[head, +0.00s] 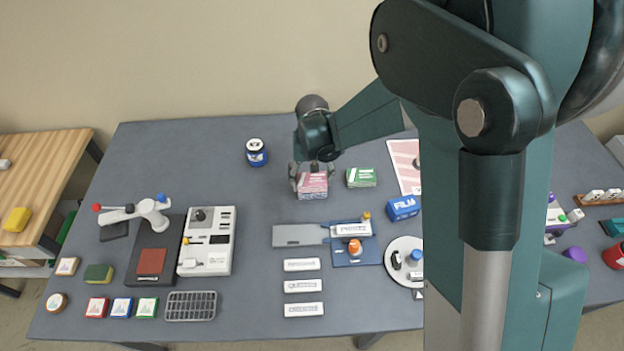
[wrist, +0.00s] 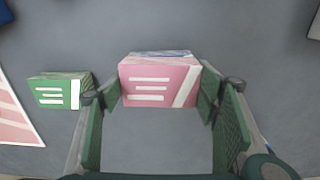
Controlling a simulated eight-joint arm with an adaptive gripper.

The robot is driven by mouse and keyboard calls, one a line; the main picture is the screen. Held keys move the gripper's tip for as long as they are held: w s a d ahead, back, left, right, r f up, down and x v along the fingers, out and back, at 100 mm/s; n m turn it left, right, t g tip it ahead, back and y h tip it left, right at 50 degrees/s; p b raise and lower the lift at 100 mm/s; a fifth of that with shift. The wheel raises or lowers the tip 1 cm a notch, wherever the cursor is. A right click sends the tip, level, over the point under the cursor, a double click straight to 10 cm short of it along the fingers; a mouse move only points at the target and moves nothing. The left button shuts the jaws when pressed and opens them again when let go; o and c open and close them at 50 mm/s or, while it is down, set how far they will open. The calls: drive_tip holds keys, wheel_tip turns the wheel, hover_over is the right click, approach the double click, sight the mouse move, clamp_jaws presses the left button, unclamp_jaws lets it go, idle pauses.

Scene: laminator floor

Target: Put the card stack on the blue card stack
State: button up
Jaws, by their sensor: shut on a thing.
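A pink card stack (head: 313,188) with white stripes is between the fingers of my gripper (head: 311,178), in the middle of the grey table. It also shows in the wrist view (wrist: 160,84), with the fingers of my gripper (wrist: 161,92) shut on its two sides. Whether it is touching the table or slightly above it I cannot tell. A narrow bluish strip (wrist: 160,53) shows along its far edge in the wrist view. I cannot clearly make out a separate blue card stack. A green card stack (head: 361,177) lies just right of my gripper; it also shows in the wrist view (wrist: 60,91).
A blue jar (head: 256,153) stands behind on the left. A blue FILM box (head: 403,208) and a pink sheet (head: 405,165) lie to the right. My arm hides part of the table's right side.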

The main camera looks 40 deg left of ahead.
sight(312, 178)
drive_tip(key=shift+f, duration=0.15)
drive_tip(key=o, duration=1)
drive_tip(key=shift+c, duration=0.2)
wheel_tip(312, 178, up, 12)
idle(0.8)
drive_tip(key=shift+r, duration=0.2)
